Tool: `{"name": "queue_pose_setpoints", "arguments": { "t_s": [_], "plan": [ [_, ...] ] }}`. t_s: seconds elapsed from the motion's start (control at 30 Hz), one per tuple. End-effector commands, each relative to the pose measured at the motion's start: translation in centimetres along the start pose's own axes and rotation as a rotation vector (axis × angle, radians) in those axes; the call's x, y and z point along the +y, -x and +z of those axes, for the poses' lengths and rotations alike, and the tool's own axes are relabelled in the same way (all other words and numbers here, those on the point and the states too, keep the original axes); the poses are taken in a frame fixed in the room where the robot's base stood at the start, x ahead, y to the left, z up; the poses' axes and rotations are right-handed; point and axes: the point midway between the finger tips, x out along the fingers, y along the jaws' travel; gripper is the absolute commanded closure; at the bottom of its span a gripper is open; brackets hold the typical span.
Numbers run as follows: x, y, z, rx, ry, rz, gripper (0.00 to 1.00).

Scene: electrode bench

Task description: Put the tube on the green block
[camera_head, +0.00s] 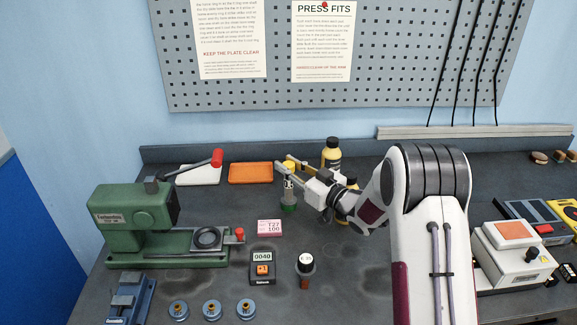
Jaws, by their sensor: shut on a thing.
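My gripper (284,177) reaches in from the right, behind the middle of the bench. It is shut on a small grey metallic tube (288,190), held upright. The green block (289,208), small and rounded in outline, is directly below the tube. The tube's lower end meets the block's top in the picture; I cannot tell whether it is seated or just above. The fingers hide the tube's upper part.
A green press (130,222) with a red-knobbed lever stands at left. An orange tray (250,173) and yellow bottles (332,152) are near the gripper.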

Motion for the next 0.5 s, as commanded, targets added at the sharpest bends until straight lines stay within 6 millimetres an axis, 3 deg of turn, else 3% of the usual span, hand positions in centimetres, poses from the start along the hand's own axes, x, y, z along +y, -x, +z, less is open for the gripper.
{"name": "queue_pose_setpoints", "arguments": {
  "t_s": [0.13, 0.17, 0.2, 0.23, 0.5],
  "plan": [
    [0.01, -0.01, 0.18, 0.001, 0.000, 0.000, 1.00],
    [0.01, 0.00, 0.26, 0.000, 0.000, 0.000, 0.76],
    [0.01, 0.00, 0.23, 0.000, 0.000, 0.000, 0.65],
    [0.00, 0.00, 0.23, 0.000, 0.000, 0.000, 0.62],
    [0.00, 0.00, 0.21, 0.000, 0.000, 0.000, 0.62]
  ]
}}
